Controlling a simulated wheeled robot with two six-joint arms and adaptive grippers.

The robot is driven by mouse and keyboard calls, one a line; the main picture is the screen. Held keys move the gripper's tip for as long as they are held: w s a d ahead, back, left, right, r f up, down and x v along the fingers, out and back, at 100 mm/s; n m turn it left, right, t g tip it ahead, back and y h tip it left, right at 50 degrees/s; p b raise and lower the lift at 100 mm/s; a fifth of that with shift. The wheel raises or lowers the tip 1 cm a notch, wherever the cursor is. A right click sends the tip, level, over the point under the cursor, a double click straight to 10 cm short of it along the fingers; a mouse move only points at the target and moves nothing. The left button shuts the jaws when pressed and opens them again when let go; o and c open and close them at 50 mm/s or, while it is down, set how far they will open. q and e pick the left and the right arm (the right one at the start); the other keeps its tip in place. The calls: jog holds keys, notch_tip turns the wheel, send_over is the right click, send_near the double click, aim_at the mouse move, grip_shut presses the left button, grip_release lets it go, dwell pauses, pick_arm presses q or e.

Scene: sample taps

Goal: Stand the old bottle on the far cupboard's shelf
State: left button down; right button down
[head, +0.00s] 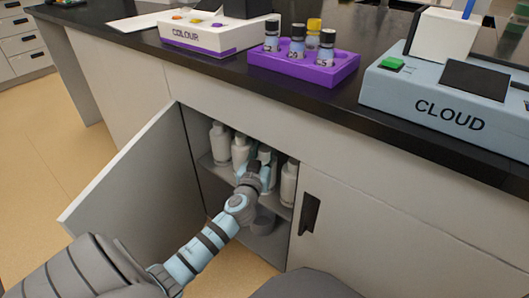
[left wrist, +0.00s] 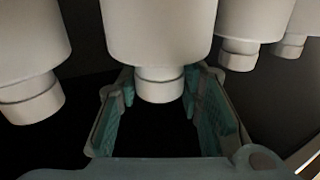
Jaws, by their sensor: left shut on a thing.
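An open cupboard (head: 197,185) under the bench has a shelf (head: 212,172) with a row of white, capped bottles. My left gripper (head: 257,170) reaches into it at shelf height. It is shut on a white bottle (head: 264,155), third from the left in the row. In the left wrist view, which shows the bottles cap-down, my left gripper's jaws (left wrist: 160,105) are on both sides of that bottle's cap end (left wrist: 160,85). Whether its base touches the shelf is hidden. No label marks which bottle is old. My right gripper is not in view.
Neighbouring bottles (head: 240,150) stand close on the left, and one (head: 289,182) on the right. The open door (head: 140,185) swings out left. A grey round container (head: 263,220) is below the shelf. A closed door has a dark handle (head: 310,213).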

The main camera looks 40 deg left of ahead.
pick_arm(q)
jog(key=c, duration=1.1)
grip_release()
